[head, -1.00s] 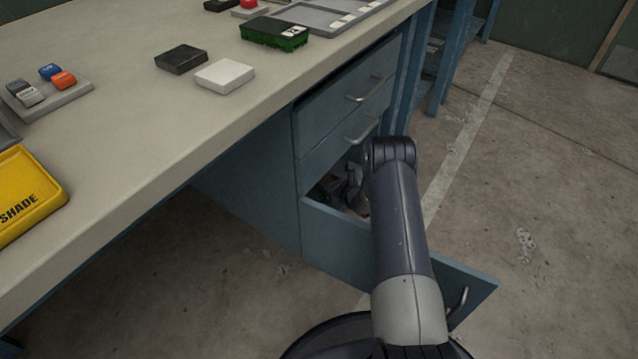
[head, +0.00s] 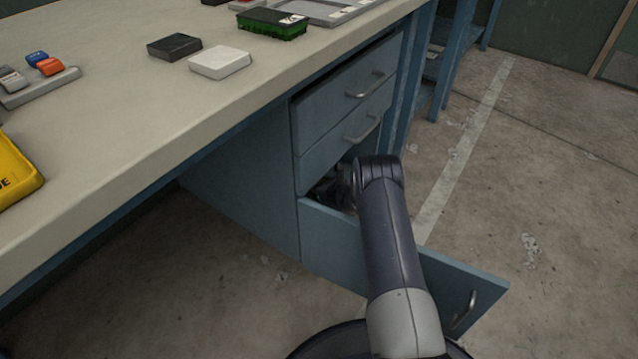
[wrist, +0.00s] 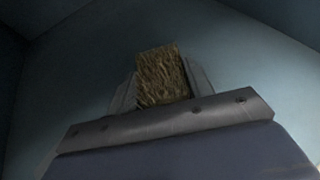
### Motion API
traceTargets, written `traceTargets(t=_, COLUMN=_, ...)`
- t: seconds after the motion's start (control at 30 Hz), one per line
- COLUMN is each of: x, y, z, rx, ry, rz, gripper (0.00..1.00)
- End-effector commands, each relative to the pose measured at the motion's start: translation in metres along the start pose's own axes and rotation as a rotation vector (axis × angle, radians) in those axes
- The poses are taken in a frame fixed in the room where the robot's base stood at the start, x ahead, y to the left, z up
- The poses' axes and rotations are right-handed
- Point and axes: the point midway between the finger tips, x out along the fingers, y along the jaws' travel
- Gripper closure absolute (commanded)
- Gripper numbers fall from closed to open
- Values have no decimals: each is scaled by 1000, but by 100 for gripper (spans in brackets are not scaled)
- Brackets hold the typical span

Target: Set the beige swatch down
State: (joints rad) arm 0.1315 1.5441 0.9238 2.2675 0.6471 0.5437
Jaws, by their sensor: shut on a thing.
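In the wrist view the beige swatch (wrist: 162,74) shows as a brown-beige, grass-textured block between the two fingers of my gripper (wrist: 163,82). My gripper is shut on it. Behind it is a plain blue-grey surface, which looks like the inside of the open drawer; I cannot tell whether the swatch touches it. In the head view the open bottom drawer (head: 345,255) sticks out from the desk's cabinet, and my arm reaches down into it. The swatch and my fingers cannot be made out there.
Two shut drawers (head: 345,100) sit above the open one. The bench top (head: 130,150) holds a black block (head: 174,46), a white block (head: 220,62), a green swatch (head: 273,23), a yellow tray (head: 14,172) and a grey holder with small blocks (head: 40,88). Floor at right is clear.

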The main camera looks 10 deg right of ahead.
Motion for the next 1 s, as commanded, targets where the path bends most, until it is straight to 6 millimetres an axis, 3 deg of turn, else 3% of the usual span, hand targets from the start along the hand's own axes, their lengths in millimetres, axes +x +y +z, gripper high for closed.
traceTargets(t=0.07, x=1, y=0, z=-3, rx=0, ry=0, rz=0, gripper=72)
traceTargets(t=0.1, x=1, y=0, z=-2, rx=0, ry=-1, rz=0, gripper=48)
traceTargets(t=0.33, x=1, y=0, z=-2, rx=0, ry=0, rz=0, gripper=30)
traceTargets(t=0.67, x=-1, y=0, z=1, rx=0, ry=0, rz=0, gripper=29)
traceTargets(t=0.87, x=-26, y=0, z=4, rx=1, ry=3, rz=0, gripper=29)
traceTargets(t=1.0, x=-54, y=-1, z=4, rx=2, ry=3, rz=-1, gripper=29)
